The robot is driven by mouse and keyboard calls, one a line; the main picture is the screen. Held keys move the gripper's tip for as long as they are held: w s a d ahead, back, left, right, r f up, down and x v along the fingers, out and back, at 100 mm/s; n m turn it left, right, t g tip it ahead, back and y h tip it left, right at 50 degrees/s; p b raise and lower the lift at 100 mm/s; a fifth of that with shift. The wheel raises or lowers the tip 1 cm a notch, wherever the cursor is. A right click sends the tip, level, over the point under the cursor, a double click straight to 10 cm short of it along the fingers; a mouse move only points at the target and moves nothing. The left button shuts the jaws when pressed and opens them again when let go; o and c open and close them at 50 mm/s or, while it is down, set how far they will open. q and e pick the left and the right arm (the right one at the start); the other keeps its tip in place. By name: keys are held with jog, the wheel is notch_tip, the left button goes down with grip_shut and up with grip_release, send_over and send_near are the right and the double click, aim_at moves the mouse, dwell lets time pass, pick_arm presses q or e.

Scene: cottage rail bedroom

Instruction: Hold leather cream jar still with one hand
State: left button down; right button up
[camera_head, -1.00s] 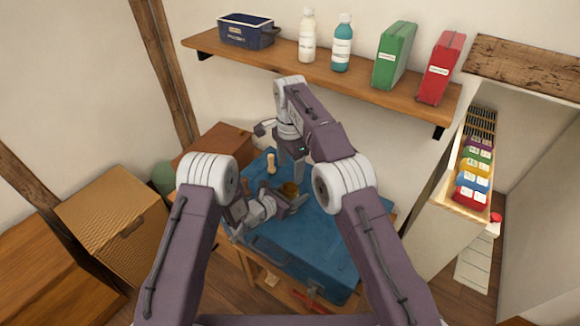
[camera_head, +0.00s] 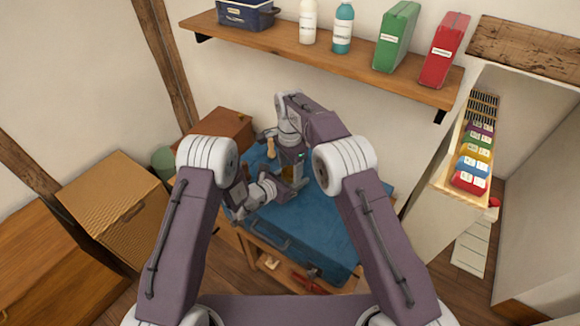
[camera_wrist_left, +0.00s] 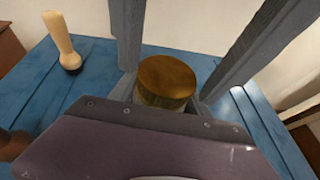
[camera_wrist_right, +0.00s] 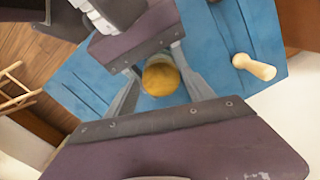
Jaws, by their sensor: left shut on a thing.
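The leather cream jar, a small round jar with a brown-gold lid (camera_wrist_left: 166,78), stands upright on the blue surface (camera_head: 320,228). It also shows in the right wrist view (camera_wrist_right: 160,78). In the head view it is mostly hidden by the grippers. My left gripper (camera_head: 287,188) reaches in low from the side and is shut on the jar. My right gripper (camera_head: 293,172) points down from above, with its fingers spread apart around the jar's top. I see no clear finger contact there.
A pale wooden-handled tool (camera_head: 271,150) stands behind the jar; it shows in the left wrist view (camera_wrist_left: 64,42). A wall shelf (camera_head: 320,62) with bottles and boxes is behind. Bare blue surface lies toward the front right.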

jog(key=c, duration=1.1)
jog(key=n, duration=0.6)
grip_shut()
jog(key=n, duration=0.4)
jog(key=shift+n, duration=0.3)
jog(key=n, duration=0.3)
jog(key=shift+d, duration=0.1)
jog(key=o, duration=1.5)
grip_release()
jog(key=shift+a, duration=0.2)
pick_arm(q)
jog(key=shift+d, duration=0.1)
